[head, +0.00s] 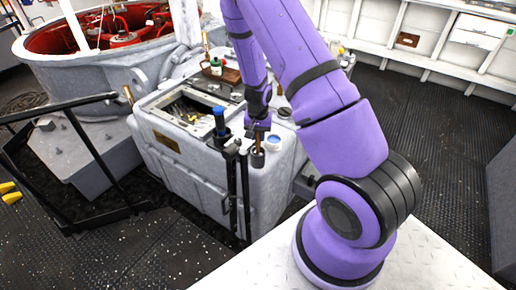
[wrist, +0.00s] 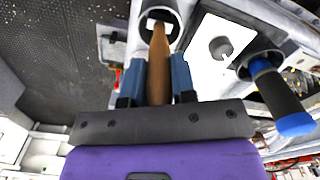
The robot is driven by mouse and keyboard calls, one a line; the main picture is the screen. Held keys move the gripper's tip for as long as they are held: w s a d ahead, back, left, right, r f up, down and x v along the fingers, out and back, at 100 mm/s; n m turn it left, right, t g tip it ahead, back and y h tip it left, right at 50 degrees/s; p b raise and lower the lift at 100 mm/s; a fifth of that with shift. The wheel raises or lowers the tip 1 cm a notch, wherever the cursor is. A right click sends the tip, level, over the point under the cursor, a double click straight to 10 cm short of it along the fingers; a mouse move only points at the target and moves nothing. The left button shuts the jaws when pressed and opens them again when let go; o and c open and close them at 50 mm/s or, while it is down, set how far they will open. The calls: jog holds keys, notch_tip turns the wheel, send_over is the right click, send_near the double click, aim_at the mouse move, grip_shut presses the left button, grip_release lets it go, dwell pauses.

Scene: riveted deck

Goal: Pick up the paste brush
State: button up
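The paste brush, seen as a brown wooden handle (wrist: 159,62), stands with its lower end in a small grey cup (head: 257,158). Its bristles are hidden. My gripper (head: 258,126) is above the cup, at the near right corner of the grey machine top. In the wrist view, the blue fingers of my gripper (wrist: 157,85) lie on both sides of the handle, with no clear gap. They look shut on it. The handle's far end points into the round cup opening (wrist: 172,18).
A black handle with blue ends (head: 220,120) stands in another holder left of my gripper. Beside it is an open bay (head: 187,117) in the machine top (head: 165,120). A blue-topped round container (head: 273,141) is close on the right. Black rails (head: 243,195) stand in front.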

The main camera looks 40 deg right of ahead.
jog(key=shift+c, duration=0.6)
jog(key=shift+r, duration=0.1)
notch_tip(320, 180, up, 10)
jog(key=shift+f, duration=0.1)
jog(key=shift+a, duration=0.1)
dwell(1.4)
